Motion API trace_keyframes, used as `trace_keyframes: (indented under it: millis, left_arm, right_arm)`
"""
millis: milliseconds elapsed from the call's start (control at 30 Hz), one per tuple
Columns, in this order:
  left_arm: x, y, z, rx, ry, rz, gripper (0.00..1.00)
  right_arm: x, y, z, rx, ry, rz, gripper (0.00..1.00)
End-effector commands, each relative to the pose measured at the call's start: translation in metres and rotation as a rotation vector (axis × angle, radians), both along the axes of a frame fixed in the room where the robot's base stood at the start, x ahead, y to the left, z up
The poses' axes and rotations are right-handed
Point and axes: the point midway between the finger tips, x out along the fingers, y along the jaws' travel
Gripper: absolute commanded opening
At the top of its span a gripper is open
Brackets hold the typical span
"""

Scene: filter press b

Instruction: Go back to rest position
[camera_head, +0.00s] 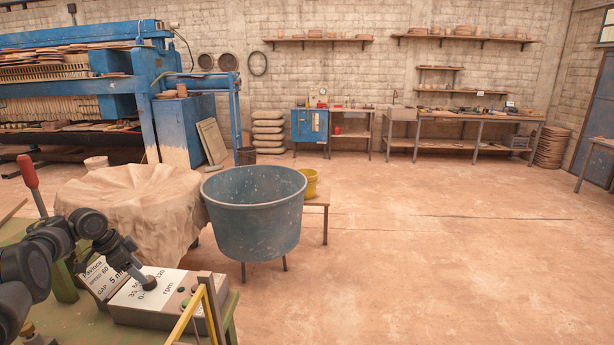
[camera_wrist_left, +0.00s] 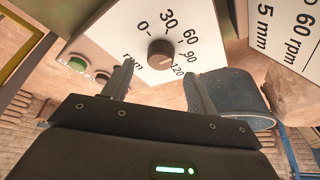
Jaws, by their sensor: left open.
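My left gripper (camera_head: 138,272) is over the sloped white control panel (camera_head: 160,291) at the lower left of the head view. In the left wrist view the gripper (camera_wrist_left: 158,76) is open, its two fingers apart with nothing held between them. A dark round speed knob (camera_wrist_left: 160,52) lies just beyond the fingertips, between their lines; it also shows in the head view (camera_head: 149,284). The panel dial reads 0, 30, 60, 90, 120 rpm. I cannot tell whether a finger touches the knob. My right gripper is in neither view.
A green button (camera_wrist_left: 77,64) sits beside the dial. A red-handled lever (camera_head: 30,180) rises at the left. A yellow bar (camera_head: 186,316) stands before the panel. Behind are a cloth-covered tub (camera_head: 125,195) and a blue tub (camera_head: 254,225). The floor at right is clear.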

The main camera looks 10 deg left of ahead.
Motion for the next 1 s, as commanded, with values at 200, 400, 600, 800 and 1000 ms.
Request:
trace_keyframes:
  millis: [200,400,600,800,1000]
  left_arm:
    - [0.007,-0.007,-0.027,0.000,0.001,0.001,0.58]
    - [0.010,-0.010,-0.035,0.001,-0.001,0.000,0.58]
    - [0.010,-0.010,-0.035,0.001,-0.001,0.000,0.58]
    - [0.011,-0.009,-0.034,0.001,-0.002,0.002,0.58]
    - [0.014,-0.007,-0.027,0.005,-0.020,0.020,0.58]
  right_arm:
    - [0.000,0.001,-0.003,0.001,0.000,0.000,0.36]
    - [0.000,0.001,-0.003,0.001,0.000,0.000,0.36]
    - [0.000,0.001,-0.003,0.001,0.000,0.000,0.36]
    - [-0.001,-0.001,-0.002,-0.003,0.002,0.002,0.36]
    - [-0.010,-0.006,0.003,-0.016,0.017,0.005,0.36]
